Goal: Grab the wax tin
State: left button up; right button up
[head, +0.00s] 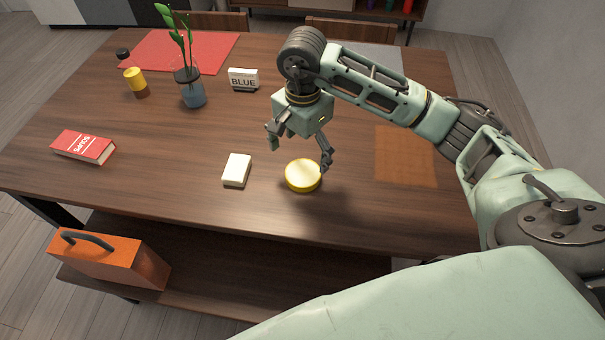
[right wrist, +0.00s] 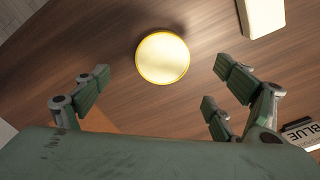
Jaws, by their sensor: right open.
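The wax tin looks to be the round, flat yellow tin (head: 303,175) lying on the wooden table (head: 340,220) near its front edge. In the right wrist view the tin (right wrist: 162,58) lies ahead of the spread fingers, with table showing around it. My right gripper (head: 299,150) is open and empty, pointing down above the table just behind the tin. One fingertip overlaps the tin's right edge in the head view; I cannot tell whether it touches. The fingers also show in the right wrist view (right wrist: 165,85). My left gripper is not in view.
A cream block (head: 237,170) lies close left of the tin. A BLUE sign (head: 243,79), a vase with a plant (head: 190,88), a bottle (head: 134,77) and a red SOUPS book (head: 84,147) stand farther off.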

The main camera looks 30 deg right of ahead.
aim_at(303, 174)
jog(key=shift+f, duration=0.5)
notch_tip(303, 174, down, 7)
jog(key=shift+w+d+r+p, duration=0.1)
jog(key=shift+w+p, duration=0.05)
jog(key=shift+p, duration=0.65)
jog(key=shift+c, duration=0.3)
jog(key=c, duration=1.3)
jog(key=shift+r, duration=0.15)
